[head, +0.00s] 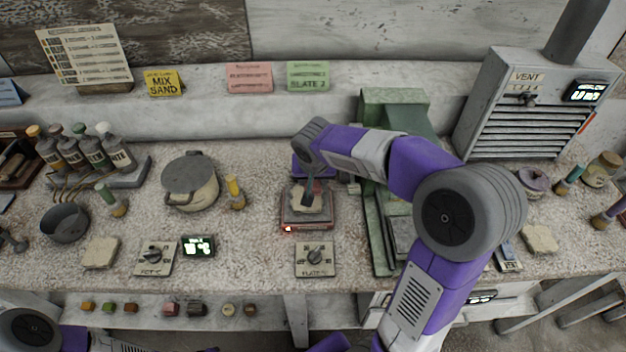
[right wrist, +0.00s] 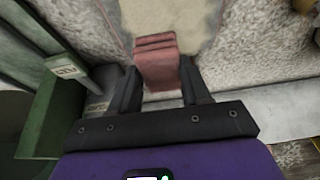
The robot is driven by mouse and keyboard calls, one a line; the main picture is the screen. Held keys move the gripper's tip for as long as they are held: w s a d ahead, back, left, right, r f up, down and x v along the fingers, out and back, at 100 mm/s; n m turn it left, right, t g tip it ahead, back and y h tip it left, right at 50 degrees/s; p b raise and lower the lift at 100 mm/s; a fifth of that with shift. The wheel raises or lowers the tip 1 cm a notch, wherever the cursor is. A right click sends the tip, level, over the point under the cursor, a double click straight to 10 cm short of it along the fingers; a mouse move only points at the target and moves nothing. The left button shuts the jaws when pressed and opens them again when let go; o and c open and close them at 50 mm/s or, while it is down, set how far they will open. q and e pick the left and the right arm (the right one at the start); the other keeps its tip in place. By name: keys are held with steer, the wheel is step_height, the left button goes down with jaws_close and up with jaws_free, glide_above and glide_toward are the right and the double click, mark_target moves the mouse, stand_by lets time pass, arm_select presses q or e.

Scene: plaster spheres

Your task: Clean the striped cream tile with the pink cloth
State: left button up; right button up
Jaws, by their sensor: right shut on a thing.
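A cream tile (head: 300,207) lies on a small red-edged plate stand (head: 305,227) in the middle of the bench. It also shows at the top of the right wrist view (right wrist: 195,22). I cannot make out clear stripes on it. My right gripper (head: 311,192) points down over the tile. In the right wrist view its two dark fingers (right wrist: 160,82) are shut on a folded pink cloth (right wrist: 155,50). The cloth overlaps the tile's near edge in that view; I cannot tell whether it touches. In the head view the cloth is not clearly visible. My left gripper is out of view.
Other cream slabs lie at left (head: 100,253) and right (head: 540,238). A lidded pot (head: 190,183) and a dial panel (head: 315,259) stand near the stand. A green machine (head: 385,225) is close on its right. A vent box (head: 530,105) stands at back right.

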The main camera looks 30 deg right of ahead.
mark_target(313, 189)
steer(key=shift+s+a+f+b, duration=0.1)
steer(key=shift+s+a+b, duration=0.45)
steer(key=shift+s, duration=0.35)
steer(key=shift+s+a+b, duration=0.5)
steer(key=shift+s+a, duration=0.05)
steer(key=shift+s, duration=0.35)
steer(key=shift+w+d, duration=0.25)
steer(key=shift+w, duration=0.15)
steer(key=shift+w+d+p, duration=0.3)
steer(key=shift+w+d, duration=0.15)
steer(key=shift+w, duration=0.25)
steer(key=shift+w+d+p, duration=0.25)
steer(key=shift+w+d, duration=0.15)
steer(key=shift+w, duration=0.3)
steer(key=shift+s, duration=0.1)
steer(key=shift+s+a+r, duration=0.55)
steer(key=shift+s+r, duration=0.2)
steer(key=shift+s, duration=0.1)
steer(key=shift+r+p, duration=1)
steer(key=shift+r, duration=0.25)
